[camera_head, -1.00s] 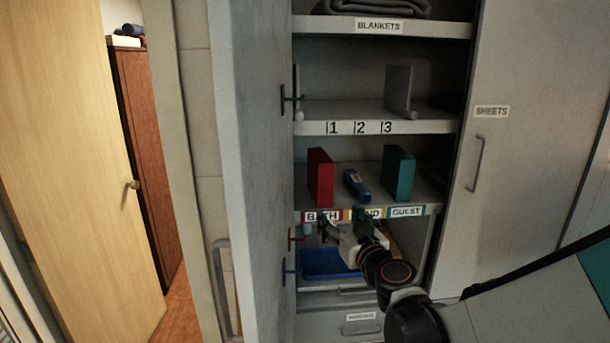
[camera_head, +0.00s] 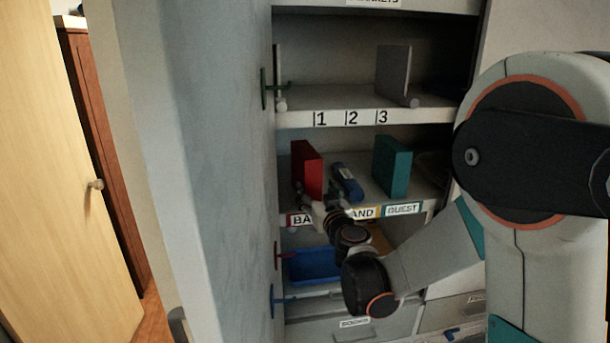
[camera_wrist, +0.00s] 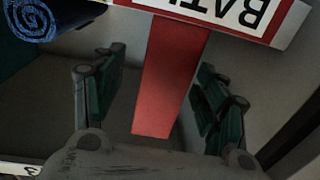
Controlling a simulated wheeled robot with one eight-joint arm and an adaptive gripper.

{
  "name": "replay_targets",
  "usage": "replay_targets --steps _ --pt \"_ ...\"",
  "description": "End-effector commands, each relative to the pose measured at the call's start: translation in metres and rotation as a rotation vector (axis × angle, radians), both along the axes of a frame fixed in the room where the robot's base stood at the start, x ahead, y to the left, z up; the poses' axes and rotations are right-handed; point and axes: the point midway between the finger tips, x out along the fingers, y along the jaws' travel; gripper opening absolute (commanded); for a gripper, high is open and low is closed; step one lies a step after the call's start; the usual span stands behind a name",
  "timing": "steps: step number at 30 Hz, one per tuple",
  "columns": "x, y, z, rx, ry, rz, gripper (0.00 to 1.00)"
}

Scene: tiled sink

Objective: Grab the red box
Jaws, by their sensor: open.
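The red box (camera_head: 307,168) stands upright on the shelf above the BATH label, at the left end. In the wrist view the red box (camera_wrist: 172,85) shows as a tall face between my two fingers, with a visible gap on each side. My gripper (camera_head: 308,202) is open in front of the box's lower part. In the wrist view the fingers of my gripper (camera_wrist: 160,98) are on either side of it. The picture there is upside down, and the BATH label (camera_wrist: 215,10) covers part of the view at the top.
A blue roll (camera_head: 347,183) lies right of the red box, and a teal box (camera_head: 392,166) stands farther right. The shelf above holds a grey upright panel (camera_head: 393,75). A blue bin (camera_head: 314,266) sits below. The open cabinet door (camera_head: 210,170) is close on the left.

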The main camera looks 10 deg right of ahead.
Motion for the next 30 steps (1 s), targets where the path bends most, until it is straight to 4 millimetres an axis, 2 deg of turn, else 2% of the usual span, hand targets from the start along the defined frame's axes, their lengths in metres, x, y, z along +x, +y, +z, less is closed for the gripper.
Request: replay_targets --steps 3,10,18,28,29,30 --pt "0.015 0.002 0.000 0.000 0.000 0.000 0.67" --pt "0.029 0.005 0.001 0.000 0.000 0.001 0.67" --pt "0.065 0.013 0.006 0.000 0.000 0.001 0.67" --pt "0.072 0.013 0.007 0.000 0.001 0.001 0.67" --pt "0.072 0.013 0.007 0.000 0.001 0.001 0.62" --pt "0.072 0.013 0.007 0.000 0.001 0.001 0.53"
